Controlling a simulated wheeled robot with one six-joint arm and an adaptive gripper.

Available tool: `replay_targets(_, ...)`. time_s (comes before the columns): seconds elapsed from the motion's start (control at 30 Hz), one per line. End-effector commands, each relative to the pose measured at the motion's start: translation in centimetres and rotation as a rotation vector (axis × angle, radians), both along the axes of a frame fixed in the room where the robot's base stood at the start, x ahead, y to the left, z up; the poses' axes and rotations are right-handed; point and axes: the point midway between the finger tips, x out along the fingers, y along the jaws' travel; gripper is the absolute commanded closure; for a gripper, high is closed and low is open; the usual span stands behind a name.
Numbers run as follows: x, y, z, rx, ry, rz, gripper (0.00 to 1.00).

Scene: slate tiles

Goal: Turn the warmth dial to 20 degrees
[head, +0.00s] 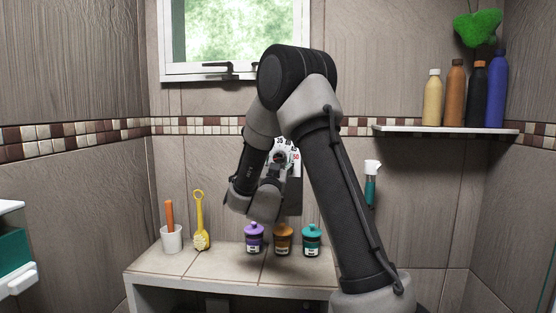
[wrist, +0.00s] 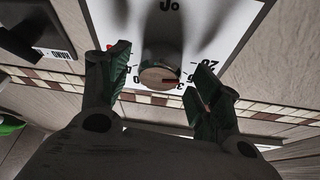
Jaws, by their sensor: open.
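The warmth dial (wrist: 160,77) is a round pale-tan knob with a dark reddish line on its face, on a white panel (wrist: 112,20) with black numbers. In the wrist view the numbers appear upside down and are partly hidden. The line points to the right; its exact reading I cannot tell. My gripper (wrist: 164,62) is open, with one green-padded finger on each side of the knob. I see a gap on both sides, and no clear contact. In the head view the white panel (head: 296,160) shows behind my arm, which covers much of it and the gripper.
A black lever with a HAND label (wrist: 55,54) sits beside the panel. Below stands a tiled bench (head: 225,262) with purple (head: 254,240), brown (head: 283,240) and teal (head: 312,241) jars, a cup (head: 172,238) and a yellow brush (head: 201,225). A bottle shelf (head: 440,131) is at right.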

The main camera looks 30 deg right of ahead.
Motion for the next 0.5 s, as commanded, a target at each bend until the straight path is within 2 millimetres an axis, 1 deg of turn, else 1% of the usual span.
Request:
replay_targets(0.2,0.05,-0.02,0.01,0.0,0.0,0.0,0.36)
replay_targets(0.27,0.04,-0.02,0.01,0.0,0.0,0.0,0.45)
replay_targets(0.3,0.04,-0.02,0.01,0.0,0.0,0.0,0.53)
replay_targets(0.47,0.03,-0.01,0.0,0.0,0.0,0.0,0.82)
replay_targets(0.5,0.03,-0.01,0.0,0.001,0.001,0.0,0.82)
